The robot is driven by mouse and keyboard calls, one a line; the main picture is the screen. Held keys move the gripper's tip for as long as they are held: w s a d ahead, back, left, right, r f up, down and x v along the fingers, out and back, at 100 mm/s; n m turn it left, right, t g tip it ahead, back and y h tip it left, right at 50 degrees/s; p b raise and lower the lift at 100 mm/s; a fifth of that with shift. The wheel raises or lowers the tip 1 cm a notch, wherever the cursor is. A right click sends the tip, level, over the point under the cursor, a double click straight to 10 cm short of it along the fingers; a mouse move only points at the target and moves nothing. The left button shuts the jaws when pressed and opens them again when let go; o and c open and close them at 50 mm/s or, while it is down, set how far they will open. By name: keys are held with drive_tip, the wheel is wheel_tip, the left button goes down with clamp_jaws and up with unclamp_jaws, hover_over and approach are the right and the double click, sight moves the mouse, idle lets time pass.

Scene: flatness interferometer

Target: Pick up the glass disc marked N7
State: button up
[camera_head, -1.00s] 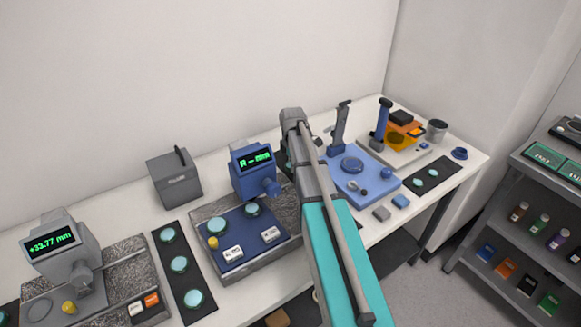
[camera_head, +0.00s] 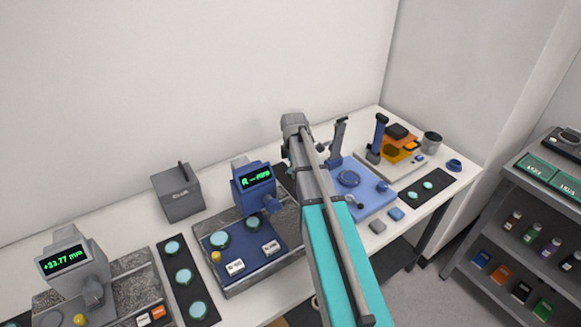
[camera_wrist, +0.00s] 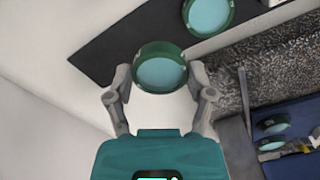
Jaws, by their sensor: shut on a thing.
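My gripper (camera_wrist: 160,86) is shut on a glass disc (camera_wrist: 161,74) with a pale teal face and a dark green rim. The disc sits between the two fingertips in the wrist view. No marking can be read on it, so I cannot tell whether it is N7. Another green-rimmed disc (camera_wrist: 208,14) lies on a dark mat (camera_wrist: 112,40) just beyond. In the head view my arm hides the gripper and the held disc.
A blue-headed gauge (camera_head: 252,187) stands left of my arm, with discs on its blue bed (camera_head: 238,250). A grey box (camera_head: 177,192) and a black strip with several discs (camera_head: 184,276) lie further left. A blue stand base (camera_head: 370,201) is right of my arm.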

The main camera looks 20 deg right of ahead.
drive_tip(key=s+r+p, duration=0.6)
drive_tip(key=s+r, duration=0.1)
drive_tip(key=s, duration=0.5)
drive_tip(key=shift+a+r+p, duration=0.25)
drive_tip(key=shift+p, duration=0.1)
drive_tip(key=shift+f, duration=0.1)
